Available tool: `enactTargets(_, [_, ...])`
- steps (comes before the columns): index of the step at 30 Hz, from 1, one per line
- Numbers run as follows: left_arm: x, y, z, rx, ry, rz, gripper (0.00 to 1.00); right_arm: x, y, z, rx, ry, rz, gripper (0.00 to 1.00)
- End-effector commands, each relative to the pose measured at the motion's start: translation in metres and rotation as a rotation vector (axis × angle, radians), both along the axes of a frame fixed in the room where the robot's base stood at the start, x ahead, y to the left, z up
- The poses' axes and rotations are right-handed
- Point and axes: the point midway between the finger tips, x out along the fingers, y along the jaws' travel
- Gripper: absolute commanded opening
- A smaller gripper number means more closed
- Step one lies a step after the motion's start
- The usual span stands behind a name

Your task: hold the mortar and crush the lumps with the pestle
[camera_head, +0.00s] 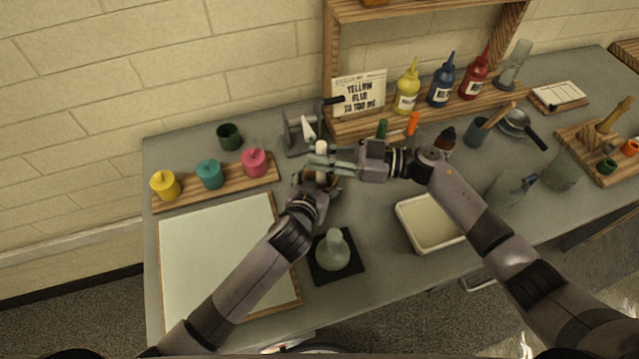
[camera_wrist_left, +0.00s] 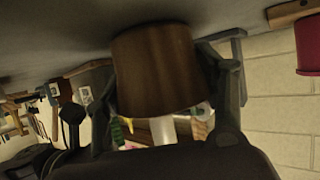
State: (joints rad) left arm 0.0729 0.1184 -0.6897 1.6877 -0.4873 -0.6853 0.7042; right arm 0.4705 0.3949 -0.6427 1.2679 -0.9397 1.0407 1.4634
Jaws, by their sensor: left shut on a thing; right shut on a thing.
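The brown wooden mortar (camera_wrist_left: 158,68) fills the middle of the left wrist view, between the fingers of my left gripper (camera_wrist_left: 165,85). In the head view the mortar (camera_head: 331,184) is mostly hidden by my grippers. My left gripper (camera_head: 316,184) is shut on it from the front left. The pale pestle (camera_head: 320,147) stands roughly upright over the mortar. My right gripper (camera_head: 322,163) reaches in from the right and is shut on the pestle just above the mortar. The lumps and the inside of the mortar are hidden.
A grey stand with a crank (camera_head: 304,132) is close behind the mortar. A pot rack (camera_head: 222,182) and white board (camera_head: 215,250) lie left. A glass muller (camera_head: 334,252) sits on a black pad in front. A cream tray (camera_head: 428,222) is at right.

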Motion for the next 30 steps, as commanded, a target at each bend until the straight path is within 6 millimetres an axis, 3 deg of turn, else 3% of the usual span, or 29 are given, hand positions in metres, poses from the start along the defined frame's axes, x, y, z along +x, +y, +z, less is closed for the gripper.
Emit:
enactTargets(15, [0.0,0.0,0.001,-0.001,-0.003,0.0,0.31,0.016,-0.004,-0.001,-0.007,0.002,-0.003,0.0])
enactTargets(30, [0.0,0.0,0.001,-0.001,-0.002,-0.001,0.31,0.011,0.012,-0.002,-0.006,0.003,0.0,0.0])
